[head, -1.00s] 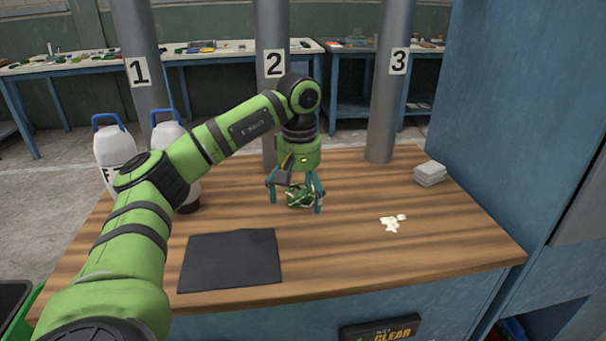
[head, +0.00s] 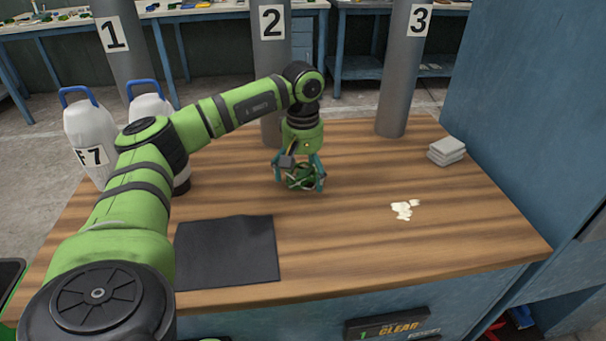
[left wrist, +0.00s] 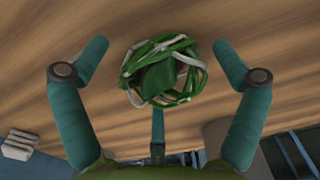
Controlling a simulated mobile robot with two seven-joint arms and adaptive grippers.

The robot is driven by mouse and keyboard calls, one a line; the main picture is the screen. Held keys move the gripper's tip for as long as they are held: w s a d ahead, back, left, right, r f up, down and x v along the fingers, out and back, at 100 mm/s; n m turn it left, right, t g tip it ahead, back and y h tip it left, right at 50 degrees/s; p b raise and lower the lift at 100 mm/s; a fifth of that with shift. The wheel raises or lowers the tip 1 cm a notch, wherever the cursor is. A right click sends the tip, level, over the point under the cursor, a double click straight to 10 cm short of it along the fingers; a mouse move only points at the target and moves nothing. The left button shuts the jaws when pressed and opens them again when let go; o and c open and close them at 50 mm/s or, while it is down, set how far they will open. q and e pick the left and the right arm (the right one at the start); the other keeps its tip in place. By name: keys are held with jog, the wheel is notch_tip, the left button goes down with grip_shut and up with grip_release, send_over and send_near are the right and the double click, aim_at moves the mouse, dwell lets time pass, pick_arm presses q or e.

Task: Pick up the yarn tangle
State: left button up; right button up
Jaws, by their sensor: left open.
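The yarn tangle (head: 301,176) is a loose green and white bundle on the wooden tabletop, near the middle of the head view. In the left wrist view the tangle (left wrist: 163,70) lies between the spread teal fingers, with wood showing on both sides of it. My left gripper (head: 300,184) points down over the tangle, open, with its fingers around it and apart from it in the wrist view. The fingers partly hide the tangle in the head view. My right gripper is not in view.
A dark mat (head: 228,252) lies at the front left. White jugs with blue handles (head: 90,135) stand at the left. Pale scraps (head: 403,209) and stacked grey pads (head: 446,151) lie to the right. Numbered grey posts (head: 405,75) rise behind the table.

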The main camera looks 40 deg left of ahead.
pick_arm(q)
jog(key=c, duration=1.3)
jog(key=shift+o, duration=0.2)
jog(key=shift+r, duration=0.15)
